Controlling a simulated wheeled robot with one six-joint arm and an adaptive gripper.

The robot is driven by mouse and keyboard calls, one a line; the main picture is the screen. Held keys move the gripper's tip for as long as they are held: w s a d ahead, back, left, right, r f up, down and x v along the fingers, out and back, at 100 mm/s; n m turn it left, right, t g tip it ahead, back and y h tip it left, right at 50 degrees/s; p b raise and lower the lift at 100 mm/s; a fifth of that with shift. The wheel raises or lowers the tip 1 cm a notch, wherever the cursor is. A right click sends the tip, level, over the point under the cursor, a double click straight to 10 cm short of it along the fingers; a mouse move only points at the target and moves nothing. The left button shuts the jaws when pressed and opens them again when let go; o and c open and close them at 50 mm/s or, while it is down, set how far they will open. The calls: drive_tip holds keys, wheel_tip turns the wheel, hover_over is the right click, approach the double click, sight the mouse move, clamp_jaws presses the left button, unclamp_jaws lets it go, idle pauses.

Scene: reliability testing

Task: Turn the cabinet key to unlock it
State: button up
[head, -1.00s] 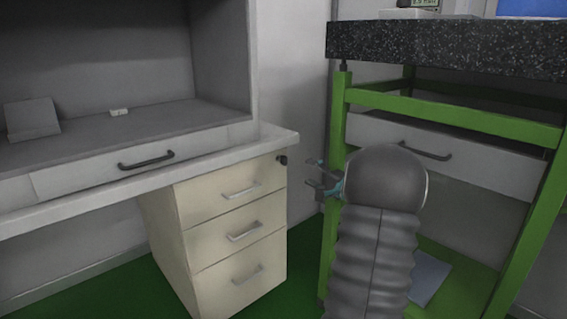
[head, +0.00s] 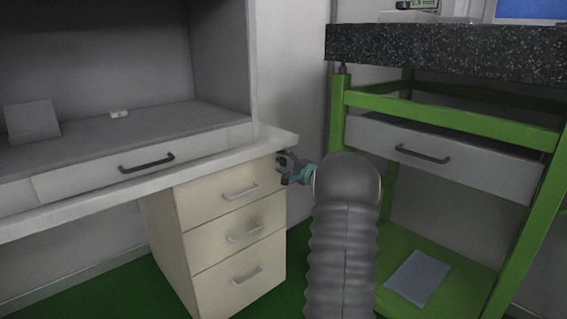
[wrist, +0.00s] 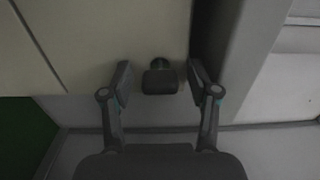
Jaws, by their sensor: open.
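The cream drawer cabinet (head: 215,240) stands under the white desk. Its key (wrist: 160,81) shows in the wrist view as a dark block-like head in front of a small greenish round lock (wrist: 159,64) near the cabinet's top edge. My gripper (wrist: 160,82) is open, with one finger on each side of the key head and a gap visible on both sides. In the head view my gripper (head: 286,168) is at the cabinet's upper right corner and hides the key there.
The white desk top (head: 270,141) overhangs just above the cabinet. A green-framed table (head: 450,116) with a speckled dark top stands to the right.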

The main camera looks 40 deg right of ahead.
clamp_jaws()
drive_tip(key=shift+m, duration=0.4)
drive_tip(key=m+b, duration=0.1)
drive_tip(key=m, duration=0.1)
drive_tip(key=shift+f+m, duration=0.1)
drive_tip(key=shift+m, duration=0.3)
drive_tip(key=m, duration=0.5)
drive_tip(key=m+p, duration=0.1)
drive_tip(key=m, duration=0.4)
drive_tip(key=shift+r+m+p, duration=0.2)
drive_tip(key=shift+m+p, duration=0.2)
drive_tip(key=shift+f+m+p, duration=0.1)
drive_tip(key=shift+m+p, duration=0.8)
drive_tip(key=shift+m, duration=1.1)
